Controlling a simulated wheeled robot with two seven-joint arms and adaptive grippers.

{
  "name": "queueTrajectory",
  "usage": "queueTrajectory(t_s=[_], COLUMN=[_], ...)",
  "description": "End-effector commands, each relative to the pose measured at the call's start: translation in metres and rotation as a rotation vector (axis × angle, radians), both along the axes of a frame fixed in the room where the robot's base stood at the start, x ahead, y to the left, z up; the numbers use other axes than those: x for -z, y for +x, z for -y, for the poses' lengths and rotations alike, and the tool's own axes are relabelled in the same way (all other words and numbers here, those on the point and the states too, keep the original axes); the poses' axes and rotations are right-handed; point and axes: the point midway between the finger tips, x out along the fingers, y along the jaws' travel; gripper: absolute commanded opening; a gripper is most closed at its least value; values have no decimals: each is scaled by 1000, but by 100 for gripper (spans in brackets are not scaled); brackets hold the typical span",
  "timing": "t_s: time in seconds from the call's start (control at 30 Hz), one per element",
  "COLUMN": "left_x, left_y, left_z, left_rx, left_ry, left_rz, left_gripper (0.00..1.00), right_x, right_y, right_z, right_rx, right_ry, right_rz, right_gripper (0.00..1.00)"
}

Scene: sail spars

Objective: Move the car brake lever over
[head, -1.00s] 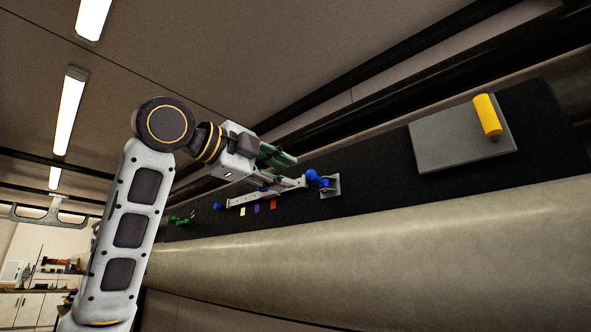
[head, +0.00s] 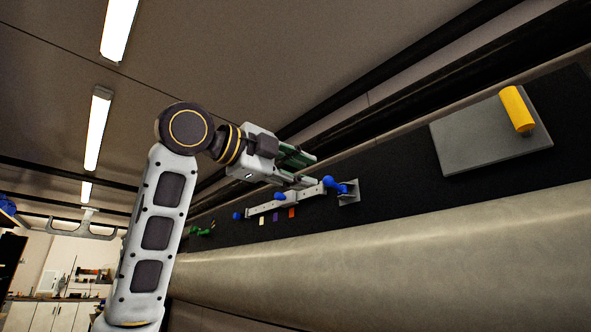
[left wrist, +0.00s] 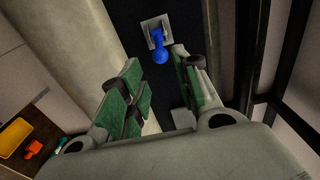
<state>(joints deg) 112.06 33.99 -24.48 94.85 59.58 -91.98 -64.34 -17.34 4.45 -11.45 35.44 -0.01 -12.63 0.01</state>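A blue lever with a round knob (head: 331,183) stands on a small grey plate (head: 350,193) fixed to the black panel. It also shows in the left wrist view (left wrist: 160,54). No readable label says which part is the car brake lever. My left gripper (head: 311,170) is just left of the blue knob in the head view. Its green-padded fingers (left wrist: 158,75) are spread with nothing gripped. In the wrist view the knob lies beyond the gap between them; contact is not visible. A pale bar (head: 285,201) with a blue knob (head: 237,216) at its left runs below the gripper. My right gripper is not in view.
Small coloured tags (head: 276,216) sit under the bar. Green parts (head: 201,231) are at the panel's left end. A grey plate with a yellow cylinder (head: 518,110) is at the right. A thick pale spar (head: 400,245) runs below the panel; dark spars run above.

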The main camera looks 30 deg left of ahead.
Motion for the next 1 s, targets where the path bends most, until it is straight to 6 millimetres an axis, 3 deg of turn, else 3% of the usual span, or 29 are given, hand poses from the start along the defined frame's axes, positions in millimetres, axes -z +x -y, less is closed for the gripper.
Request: queueTrajectory(t_s=[0.8,1.0], left_x=[0,0], left_y=[66,65], left_z=[26,26], left_rx=[0,0], left_ry=[-1,0], left_rz=[0,1], left_gripper=[32,8], right_x=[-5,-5], right_y=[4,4], right_z=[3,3], right_rx=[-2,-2], right_ry=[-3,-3], right_rz=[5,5], right_gripper=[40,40])
